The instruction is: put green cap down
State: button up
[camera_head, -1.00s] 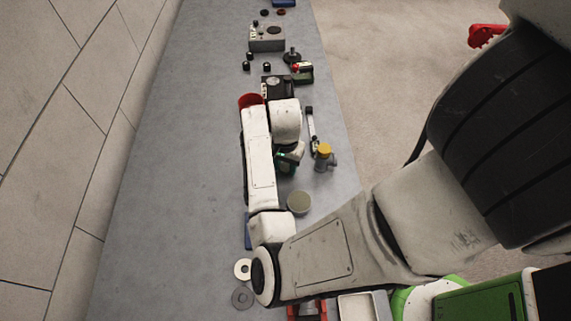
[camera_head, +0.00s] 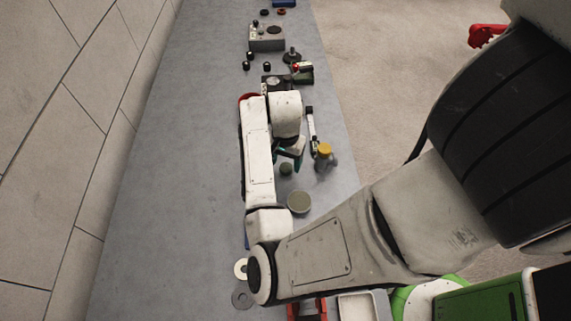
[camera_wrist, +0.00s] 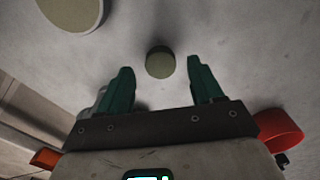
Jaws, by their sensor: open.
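The small dull-green round cap (camera_head: 286,168) lies on the grey tabletop, just in front of my gripper (camera_head: 289,156). In the wrist view the cap (camera_wrist: 160,62) sits alone between and beyond the tips of the two teal fingers, touching neither. My gripper (camera_wrist: 159,75) is open and empty, its fingers spread wide. A larger grey-green disc (camera_head: 299,202) lies nearer on the table, and it also shows at the top left of the wrist view (camera_wrist: 70,12).
A grey fitting with a yellow top (camera_head: 324,155) stands right of the gripper. A red round part (camera_head: 247,99) is partly hidden by my arm. Several parts crowd the far table. The table's left side is clear.

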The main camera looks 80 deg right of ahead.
jog(key=w+d+r+n+h, duration=0.1)
jog(key=d+r+n+h, duration=0.15)
jog(key=r, duration=0.45)
jog(key=w+d+r+n+h, duration=0.1)
jog(key=d+r+n, duration=0.1)
jog(key=r+n, duration=0.3)
jog(key=n+t, duration=0.1)
jog(key=n, duration=0.5)
send_near(286, 168)
notch_tip(286, 168, up, 2)
jog(key=w+a, duration=0.2)
jog(key=s+a+f+n+y, duration=0.1)
jog(key=a+f, duration=0.1)
jog(key=a, duration=0.3)
jog(key=s+a+f+n+y, duration=0.1)
jog(key=s+a+n, duration=0.1)
jog(key=a, duration=0.2)
jog(key=s+a+f+n+y, duration=0.1)
jog(key=s+a+f+n, duration=0.1)
jog(key=a, duration=0.3)
jog(key=shift+a+f, duration=0.3)
jog(key=shift+w+f+b, duration=0.1)
jog(key=shift+f+b, duration=0.35)
